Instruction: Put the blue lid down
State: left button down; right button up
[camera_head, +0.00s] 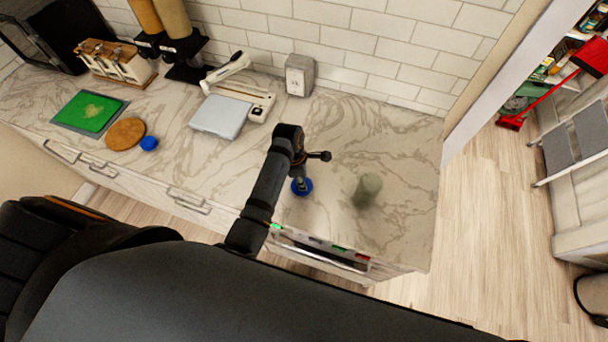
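A round blue lid (306,191) shows at the counter's front, directly under the fingertips of my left gripper (300,183). The gripper points down, with its fingers close together on the lid's middle, and looks shut on it. The fingers cover part of the lid. I cannot tell whether the lid's underside touches the counter. A greenish see-through jar (368,188) stands to the right of the lid, apart from it, and looks blurred. My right gripper is not in view.
The marble counter (400,150) is clear around the jar.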

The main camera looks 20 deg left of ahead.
aim_at(296, 184)
pick_arm(q)
jog(key=c, duration=1.3)
grip_release()
jog(key=shift+w, duration=0.2)
jog(key=shift+o, duration=1.2)
jog(key=shift+s, duration=0.15)
jog(key=shift+s+r, duration=0.15)
jog(key=r+b, duration=0.1)
jog(key=r, duration=0.2)
jog(key=a+r+b, duration=0.1)
jog(key=r, duration=0.5)
jog(key=shift+a+b, duration=0.15)
jog(key=shift+b, duration=0.25)
jog(key=r, duration=0.1)
jog(key=r+p, duration=0.1)
jog(key=p, duration=0.1)
jog(key=shift+a+r, duration=0.25)
jog(key=shift+r, duration=0.15)
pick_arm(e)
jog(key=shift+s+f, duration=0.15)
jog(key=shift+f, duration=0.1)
pick_arm(q)
jog(key=shift+s, duration=0.1)
